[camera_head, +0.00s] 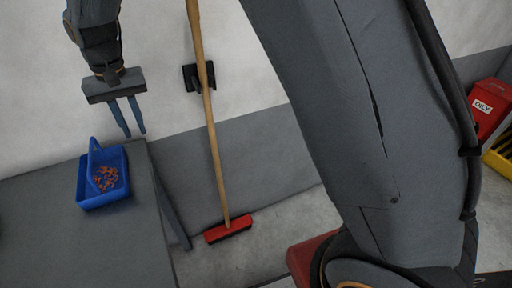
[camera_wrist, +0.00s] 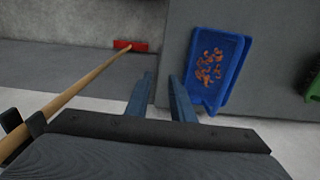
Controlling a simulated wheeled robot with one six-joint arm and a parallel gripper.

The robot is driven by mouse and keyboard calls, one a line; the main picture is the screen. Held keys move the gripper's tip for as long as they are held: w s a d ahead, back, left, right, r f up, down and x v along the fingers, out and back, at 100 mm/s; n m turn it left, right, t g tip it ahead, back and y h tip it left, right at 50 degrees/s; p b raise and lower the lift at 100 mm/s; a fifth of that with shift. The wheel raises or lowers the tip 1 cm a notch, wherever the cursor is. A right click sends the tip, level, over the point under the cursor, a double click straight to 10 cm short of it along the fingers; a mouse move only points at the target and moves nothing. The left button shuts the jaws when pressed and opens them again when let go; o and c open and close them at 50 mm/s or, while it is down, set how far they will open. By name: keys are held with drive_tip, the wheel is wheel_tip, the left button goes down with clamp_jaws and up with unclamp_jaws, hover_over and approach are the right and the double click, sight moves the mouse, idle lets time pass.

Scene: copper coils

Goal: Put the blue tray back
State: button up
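The blue tray (camera_head: 104,201) stands on the grey table near its right edge in the head view, with its handle raised at one side. It holds several copper coils (camera_head: 106,178). In the wrist view, the tray (camera_wrist: 237,72) is right of my fingers, with the coils (camera_wrist: 210,65) inside. My gripper (camera_head: 135,134) hangs above and to the right of the tray, near the table's far right corner. In the wrist view, my gripper (camera_wrist: 161,77) has its two fingers apart, with nothing between them. It does not touch the tray.
A broom with a red head (camera_head: 229,229) leans against the wall at a black holder (camera_head: 198,77), right of the table (camera_head: 60,245). A red bin marked OILY (camera_head: 488,108) is at the far right. A green object (camera_wrist: 314,88) shows at the wrist view's right edge.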

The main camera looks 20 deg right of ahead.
drive_tip(key=s+d, duration=0.3)
drive_tip(key=d, duration=0.7)
drive_tip(key=s+d, duration=0.3)
drive_tip(key=d, duration=0.7)
drive_tip(key=s+d+f+m+t, duration=0.1)
drive_tip(key=s+d+f, duration=0.2)
drive_tip(key=s+d, duration=0.8)
drive_tip(key=shift+s+d+f, duration=0.2)
drive_tip(key=shift+s+d, duration=0.15)
drive_tip(key=shift+d, duration=0.05)
